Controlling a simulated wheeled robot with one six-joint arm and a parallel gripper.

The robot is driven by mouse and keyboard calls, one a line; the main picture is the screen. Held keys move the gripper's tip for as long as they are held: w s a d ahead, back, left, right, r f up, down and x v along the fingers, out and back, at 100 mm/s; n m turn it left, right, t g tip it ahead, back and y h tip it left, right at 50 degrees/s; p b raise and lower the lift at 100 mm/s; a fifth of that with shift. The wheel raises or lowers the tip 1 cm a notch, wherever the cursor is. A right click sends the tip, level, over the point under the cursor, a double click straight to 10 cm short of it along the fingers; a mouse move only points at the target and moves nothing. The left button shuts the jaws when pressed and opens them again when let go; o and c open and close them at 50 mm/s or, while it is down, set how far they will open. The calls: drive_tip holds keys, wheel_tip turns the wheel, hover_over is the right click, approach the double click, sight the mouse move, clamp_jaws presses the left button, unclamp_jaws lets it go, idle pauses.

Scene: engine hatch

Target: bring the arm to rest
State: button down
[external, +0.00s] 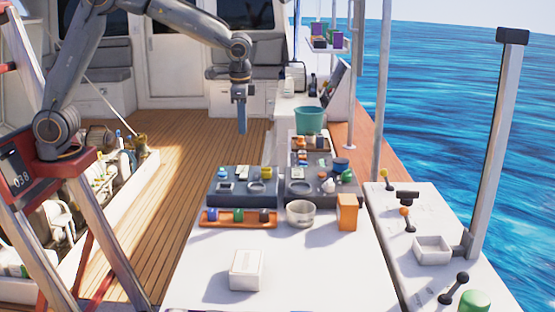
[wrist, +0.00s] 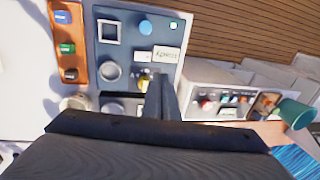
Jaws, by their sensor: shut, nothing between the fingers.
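My gripper (external: 241,120) hangs from my arm, pointing down, in the external view. It is above and beyond the left grey panel, at the deck edge of the white table, apart from everything. Its fingers are closed together with nothing between them.
Two grey panels, left (external: 247,188) and right (external: 318,188), stand on the white table (external: 290,270). The wooden deck (external: 190,165) is open.

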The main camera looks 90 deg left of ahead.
drive_tip(key=shift+r, duration=0.1)
idle(0.3)
drive_tip(key=s+d+f, duration=0.4)
drive_tip(key=s, duration=0.4)
drive_tip(key=s+d+f+t+h, duration=0.1)
drive_tip(key=s+d+f, duration=0.3)
drive_tip(key=s, duration=0.3)
drive_tip(key=s+d+f, duration=0.4)
drive_tip(key=s+d, duration=0.1)
drive_tip(key=s, duration=0.3)
drive_tip(key=shift+s+f+h, duration=0.3)
drive_tip(key=shift+h, duration=0.1)
drive_tip(key=shift+d, duration=0.1)
idle(0.7)
